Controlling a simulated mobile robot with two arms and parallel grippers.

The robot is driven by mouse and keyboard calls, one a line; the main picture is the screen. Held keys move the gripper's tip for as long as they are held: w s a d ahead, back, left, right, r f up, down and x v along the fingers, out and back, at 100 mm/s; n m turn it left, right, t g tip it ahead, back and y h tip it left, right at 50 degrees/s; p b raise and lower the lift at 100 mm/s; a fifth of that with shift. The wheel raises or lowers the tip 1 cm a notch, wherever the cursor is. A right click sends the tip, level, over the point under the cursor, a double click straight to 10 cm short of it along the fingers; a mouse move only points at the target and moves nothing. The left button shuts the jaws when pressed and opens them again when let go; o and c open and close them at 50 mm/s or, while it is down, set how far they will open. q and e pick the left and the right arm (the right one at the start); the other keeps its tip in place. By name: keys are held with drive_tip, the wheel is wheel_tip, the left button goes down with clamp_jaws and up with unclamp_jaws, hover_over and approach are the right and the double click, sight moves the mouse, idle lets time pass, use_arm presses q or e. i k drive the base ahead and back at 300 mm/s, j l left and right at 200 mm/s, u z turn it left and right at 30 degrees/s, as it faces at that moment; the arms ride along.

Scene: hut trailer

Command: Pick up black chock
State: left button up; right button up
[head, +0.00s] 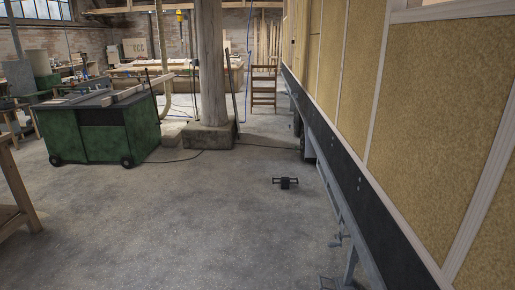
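A small black object, which looks like the black chock (286,183), lies on the concrete floor right of the picture's middle. It has a blocky centre with a short piece sticking out on each side. It lies apart from the trailer, just left of its lower edge. Neither of my grippers shows in the head view. Nothing is seen touching the black object.
The hut trailer (421,110) runs along the right, with a metal support leg (350,267) near the front. A green wheeled machine (98,133) stands at left, a pillar (211,70) behind. A wooden table (12,190) is at the left edge. The central floor is clear.

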sight(285, 182)
drive_tip(key=i+u, duration=0.2)
drive_tip(key=i, duration=2.15)
drive_tip(key=i+z, duration=0.25)
drive_tip(key=i, duration=0.3)
drive_tip(key=i+j+z, duration=0.1)
drive_tip(key=i+z, duration=0.2)
drive_tip(key=i, duration=0.25)
drive_tip(key=i+j+z, duration=0.25)
drive_tip(key=i, duration=0.3)
drive_tip(key=i+z, duration=0.1)
drive_tip(key=z, duration=0.2)
drive_tip(key=i+j+z, duration=0.1)
drive_tip(key=z, duration=0.25)
